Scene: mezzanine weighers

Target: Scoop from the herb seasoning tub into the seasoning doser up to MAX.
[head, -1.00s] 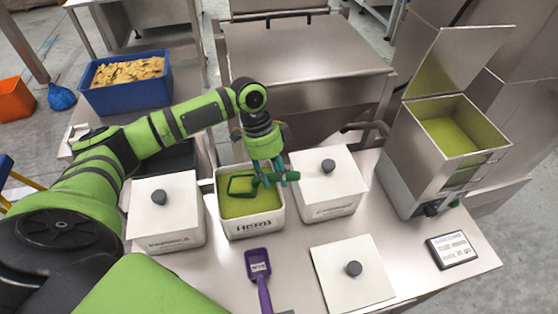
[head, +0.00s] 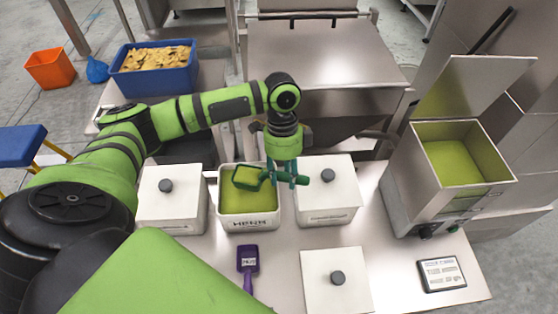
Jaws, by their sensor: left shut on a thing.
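The herb seasoning tub (head: 250,222) is a white box, open, with green seasoning inside. My left gripper (head: 287,180) is over the tub's right side, shut on a green scoop (head: 263,172). The scoop's bowl is over the back left of the tub and appears to hold green seasoning; whether it still touches the surface is unclear. The seasoning doser (head: 399,180) is a steel hopper at the right with its lid raised. Green seasoning is visible inside it; I cannot make out a MAX mark. My right gripper is out of view.
Closed white tubs (head: 172,205) and (head: 326,195) flank the herb tub. A loose white lid (head: 337,283) and a purple scoop (head: 248,262) lie in front. A small sign (head: 442,274) lies before the doser. A blue crate of chips (head: 155,80) stands behind left.

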